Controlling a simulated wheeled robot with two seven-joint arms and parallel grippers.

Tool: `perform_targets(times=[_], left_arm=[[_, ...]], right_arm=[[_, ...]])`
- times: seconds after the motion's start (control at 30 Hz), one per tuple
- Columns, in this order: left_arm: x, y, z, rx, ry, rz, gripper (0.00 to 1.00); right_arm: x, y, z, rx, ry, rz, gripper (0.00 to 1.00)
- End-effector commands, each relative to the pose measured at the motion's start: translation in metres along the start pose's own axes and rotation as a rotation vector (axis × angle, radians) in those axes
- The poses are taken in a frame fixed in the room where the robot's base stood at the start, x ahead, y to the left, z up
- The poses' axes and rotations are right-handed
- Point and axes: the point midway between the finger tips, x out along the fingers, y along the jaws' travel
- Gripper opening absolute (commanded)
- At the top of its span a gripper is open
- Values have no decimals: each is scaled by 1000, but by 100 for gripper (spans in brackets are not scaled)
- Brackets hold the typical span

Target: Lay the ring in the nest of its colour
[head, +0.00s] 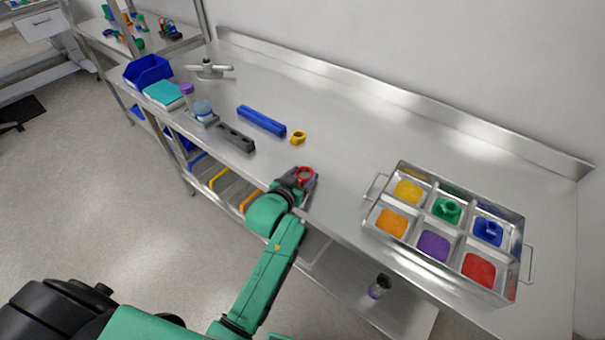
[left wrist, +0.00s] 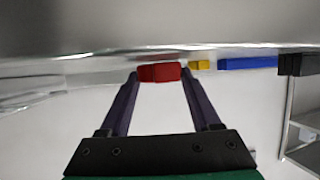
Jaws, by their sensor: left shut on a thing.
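My left gripper (head: 302,182) is shut on a red ring (head: 305,174) near the front edge of the table. The red ring also shows between the fingertips in the left wrist view (left wrist: 159,72). A metal tray (head: 452,266) with coloured nests stands at the right. The red nest (head: 479,270) is at its near right corner and is empty. The yellow nest (head: 408,192), orange nest (head: 391,223) and purple nest (head: 433,246) are empty too. A green piece (head: 447,210) and a blue piece (head: 488,232) sit in their nests. My right gripper is not in view.
A yellow ring (head: 298,137) lies beyond my left gripper, near a blue bar (head: 262,121) and a dark grey block (head: 237,138). The tray has raised walls and wire handles. The table between the gripper and the tray is clear.

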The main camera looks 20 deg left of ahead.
Motion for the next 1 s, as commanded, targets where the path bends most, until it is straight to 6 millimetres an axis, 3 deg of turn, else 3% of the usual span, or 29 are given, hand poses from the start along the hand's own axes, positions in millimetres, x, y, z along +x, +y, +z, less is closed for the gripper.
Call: perform_targets(times=[0.1,0.13,0.2,0.5,0.67,0.77,0.87,1.0], left_arm=[[1,0,3,0,0,0,11],[1,0,3,0,0,0,68],[1,0,2,0,0,0,94],[1,0,2,0,0,0,94],[3,0,8,0,2,0,94],[-17,-1,5,0,-1,-1,94],[-39,0,11,0,-2,1,94],[-81,0,11,0,-2,1,94]], right_arm=[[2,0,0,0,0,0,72],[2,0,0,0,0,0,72],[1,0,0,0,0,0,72],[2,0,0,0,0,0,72],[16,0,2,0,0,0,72],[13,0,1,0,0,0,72],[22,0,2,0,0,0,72],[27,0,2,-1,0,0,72]])
